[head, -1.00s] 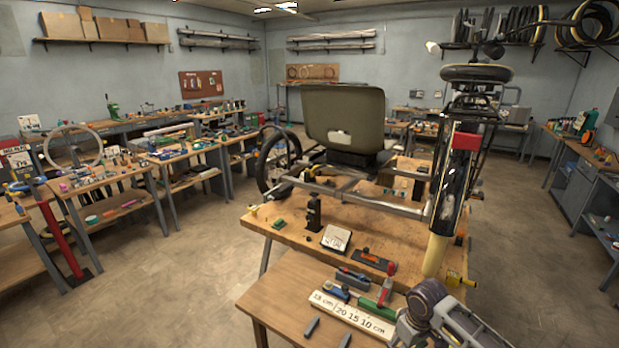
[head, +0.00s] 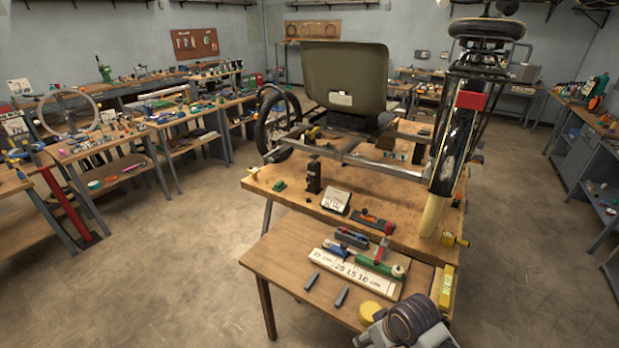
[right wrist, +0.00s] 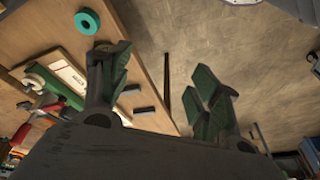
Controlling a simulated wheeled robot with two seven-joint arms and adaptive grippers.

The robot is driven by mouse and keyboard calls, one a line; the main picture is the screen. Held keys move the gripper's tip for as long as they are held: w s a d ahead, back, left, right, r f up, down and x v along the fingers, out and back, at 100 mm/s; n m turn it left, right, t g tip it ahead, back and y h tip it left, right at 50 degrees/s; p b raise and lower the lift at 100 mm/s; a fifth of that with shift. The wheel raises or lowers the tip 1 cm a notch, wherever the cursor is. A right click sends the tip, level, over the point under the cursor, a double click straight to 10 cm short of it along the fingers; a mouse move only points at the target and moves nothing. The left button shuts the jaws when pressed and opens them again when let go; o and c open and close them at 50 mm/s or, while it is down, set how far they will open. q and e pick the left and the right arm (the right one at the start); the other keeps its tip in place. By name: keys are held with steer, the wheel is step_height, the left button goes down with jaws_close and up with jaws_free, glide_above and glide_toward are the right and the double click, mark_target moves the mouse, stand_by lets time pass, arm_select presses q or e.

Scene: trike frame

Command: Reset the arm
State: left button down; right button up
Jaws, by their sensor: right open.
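My right gripper (right wrist: 160,85) is open and empty in the right wrist view. Its dark green finger pads stand apart above the edge of the wooden bench and the floor. In the head view, part of my right arm (head: 408,322) shows at the bottom, in front of the near bench; its fingers cannot be made out there. My left gripper is in neither view. The trike frame (head: 385,163) with its olive seat (head: 342,78) rests on the farther bench, with a wheel (head: 275,125) at its left.
A teal tape roll (right wrist: 87,21) shows in the wrist view. The floor (head: 160,270) to the left is clear.

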steer(key=shift+s+d+r+m+t+h, duration=0.65)
steer(key=shift+s+d+r+m, duration=0.8)
steer(key=shift+s+d, duration=1.9)
steer(key=s+a+f+g+b, duration=0.1)
steer(key=s+f, duration=0.1)
steer(key=f, duration=1.5)
steer(key=s+f+g, duration=0.1)
steer(key=s+f, duration=0.1)
steer(key=f, duration=1.6)
steer(key=s+d+f, duration=0.2)
steer(key=s+f, duration=0.7)
steer(key=s, duration=0.2)
steer(key=s+d+f, duration=0.1)
steer(key=s+f, duration=0.9)
steer(key=s, duration=0.1)
steer(key=shift+d+f+n+g+b, duration=0.25)
steer(key=shift+d+n+g+b, duration=0.1)
steer(key=shift+g+b, duration=0.1)
steer(key=shift+w+h, duration=0.1)
steer(key=shift+h, duration=0.15)
